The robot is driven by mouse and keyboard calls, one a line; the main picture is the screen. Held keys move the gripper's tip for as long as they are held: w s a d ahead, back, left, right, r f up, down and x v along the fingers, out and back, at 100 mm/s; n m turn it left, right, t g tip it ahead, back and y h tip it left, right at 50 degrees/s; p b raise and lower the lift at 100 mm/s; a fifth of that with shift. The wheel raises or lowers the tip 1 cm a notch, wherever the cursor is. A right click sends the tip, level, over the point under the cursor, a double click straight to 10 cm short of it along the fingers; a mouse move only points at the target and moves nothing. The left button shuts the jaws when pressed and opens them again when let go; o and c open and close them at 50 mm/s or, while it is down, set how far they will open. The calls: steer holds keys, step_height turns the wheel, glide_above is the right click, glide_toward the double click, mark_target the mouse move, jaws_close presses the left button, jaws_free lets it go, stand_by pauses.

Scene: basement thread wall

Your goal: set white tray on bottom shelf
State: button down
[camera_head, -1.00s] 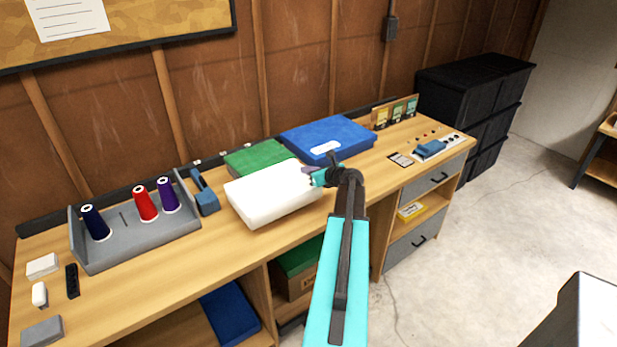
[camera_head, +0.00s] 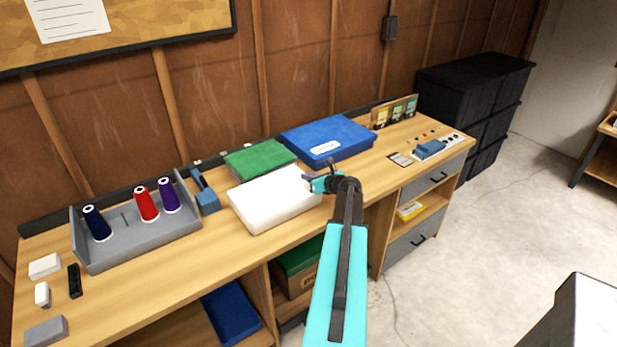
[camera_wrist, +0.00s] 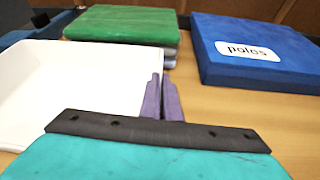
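The white tray (camera_head: 272,200) is a shallow, open box at the middle of the workbench top. It looks nearly level, and I cannot tell whether it touches the bench or hangs just above it. In the wrist view the tray (camera_wrist: 70,85) fills the left side. My gripper (camera_head: 312,180) is at its right end. Its purple fingers (camera_wrist: 163,97) are close together at the tray's right rim and appear shut on it. The bottom shelf, the open space under the bench, shows in part: a blue box (camera_head: 232,312) and a green-lidded brown box (camera_head: 296,268) are there.
A grey spool rack (camera_head: 130,240) and a blue tool (camera_head: 206,195) stand to the left. A drawer unit (camera_head: 410,250) is at the right. Clear floor (camera_head: 500,220) lies beyond it.

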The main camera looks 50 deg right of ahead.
steer(key=shift+f, duration=0.2)
steer(key=c, duration=2)
jaws_free()
steer(key=shift+s+r, duration=0.1)
steer(key=shift+r, duration=0.15)
steer(key=b+v, duration=0.2)
steer(key=v, duration=1)
steer(key=shift+o, duration=0.4)
